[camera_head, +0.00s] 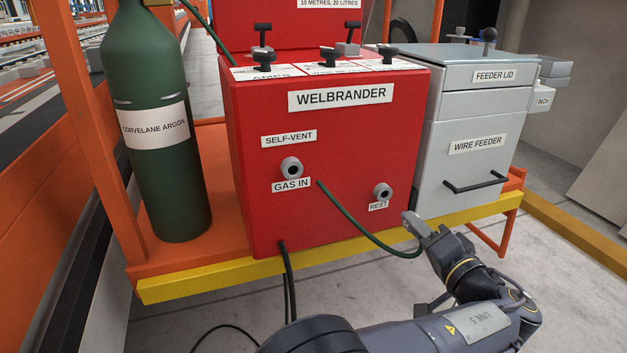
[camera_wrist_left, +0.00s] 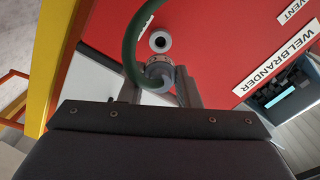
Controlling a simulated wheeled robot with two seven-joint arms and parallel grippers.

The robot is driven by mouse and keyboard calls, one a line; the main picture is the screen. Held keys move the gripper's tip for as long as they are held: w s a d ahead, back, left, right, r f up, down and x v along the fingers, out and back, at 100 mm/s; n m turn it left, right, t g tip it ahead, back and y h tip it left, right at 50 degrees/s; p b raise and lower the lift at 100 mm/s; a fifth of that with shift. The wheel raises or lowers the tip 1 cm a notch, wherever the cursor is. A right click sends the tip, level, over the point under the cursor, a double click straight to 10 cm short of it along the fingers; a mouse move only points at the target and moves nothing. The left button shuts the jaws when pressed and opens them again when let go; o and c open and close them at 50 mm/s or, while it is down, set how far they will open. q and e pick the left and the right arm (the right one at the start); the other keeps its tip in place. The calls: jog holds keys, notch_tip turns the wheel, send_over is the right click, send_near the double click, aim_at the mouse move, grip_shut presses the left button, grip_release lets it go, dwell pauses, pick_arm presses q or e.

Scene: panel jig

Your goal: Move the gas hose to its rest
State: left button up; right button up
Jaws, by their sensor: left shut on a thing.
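The dark green gas hose (camera_head: 352,232) leaves the front of the red Welbrander, sags, and curves up towards my left gripper (camera_head: 413,224). In the left wrist view my left gripper is shut on the hose's grey ringed end fitting (camera_wrist_left: 159,73), with the hose (camera_wrist_left: 131,48) looping beside it. The REST stub (camera_head: 382,190) is on the red front at lower right; my gripper is below and right of it, apart. A round stub (camera_wrist_left: 160,41), apparently the rest, shows just beyond the fitting. The GAS IN stub (camera_head: 291,167) is bare. My right gripper is not in view.
The red Welbrander (camera_head: 253,215) stands between a green argon cylinder (camera_head: 150,85) and a grey wire feeder (camera_head: 460,170) with a dark handle (camera_head: 476,183). A yellow cart edge (camera_head: 200,283) runs below. Open floor lies in front.

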pick_arm(q)
jog(key=shift+x, duration=2.9)
jog(key=shift+x, duration=1.4)
jog(key=o, duration=1.2)
jog(key=p+v, duration=0.1)
jog(key=v, duration=0.6)
jog(key=shift+r+p, duration=0.1)
jog(key=shift+p, duration=0.3)
jog(key=shift+s+d, duration=0.1)
jog(key=shift+s, duration=0.3)
